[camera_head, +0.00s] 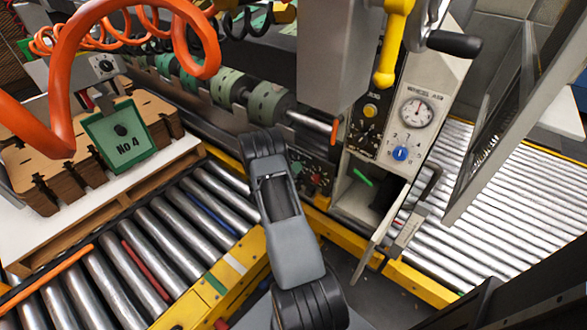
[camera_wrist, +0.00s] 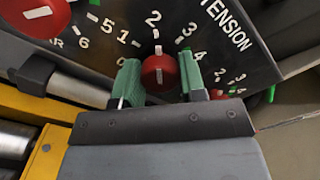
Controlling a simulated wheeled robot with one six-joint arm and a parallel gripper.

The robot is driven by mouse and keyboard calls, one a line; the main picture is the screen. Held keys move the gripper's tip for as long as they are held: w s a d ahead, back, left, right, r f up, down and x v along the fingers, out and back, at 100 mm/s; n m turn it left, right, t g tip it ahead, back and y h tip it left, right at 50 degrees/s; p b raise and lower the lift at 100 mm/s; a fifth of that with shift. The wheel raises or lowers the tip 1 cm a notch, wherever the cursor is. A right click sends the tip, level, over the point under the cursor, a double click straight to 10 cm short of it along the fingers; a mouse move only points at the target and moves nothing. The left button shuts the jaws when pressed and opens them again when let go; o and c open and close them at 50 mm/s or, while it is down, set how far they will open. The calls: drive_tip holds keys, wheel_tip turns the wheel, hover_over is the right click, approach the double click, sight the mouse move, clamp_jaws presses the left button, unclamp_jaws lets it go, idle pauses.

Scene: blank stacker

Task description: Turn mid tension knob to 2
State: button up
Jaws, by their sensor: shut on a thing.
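In the wrist view, a red round knob (camera_wrist: 158,76) with a white pointer line sits on a dark panel (camera_wrist: 240,60) lettered TENSION. White numerals from 0 to 4 ring its upper side. The pointer line stands nearly upright in the picture, toward the 2 (camera_wrist: 153,18). My gripper (camera_wrist: 160,82) has its green pads on both sides of the knob and is shut on it.
Another red knob (camera_wrist: 36,14) lies at upper left in the wrist view, and part of a third (camera_wrist: 220,93) shows at right. A metal bar (camera_wrist: 70,85) is left of the gripper. The head view shows roller conveyors (camera_head: 185,215) and a gauge column (camera_head: 416,112).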

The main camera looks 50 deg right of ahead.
drive_tip(key=shift+n, duration=0.3)
idle(0.4)
drive_tip(key=o, duration=0.9)
drive_tip(key=a, duration=0.4)
drive_tip(key=a+p, duration=0.1)
drive_tip(key=a, duration=0.4)
drive_tip(key=s+a, duration=0.1)
drive_tip(key=a, duration=0.3)
drive_tip(key=shift+s+a+p, duration=0.1)
drive_tip(key=shift+a+p, duration=0.2)
drive_tip(key=shift+a, duration=0.1)
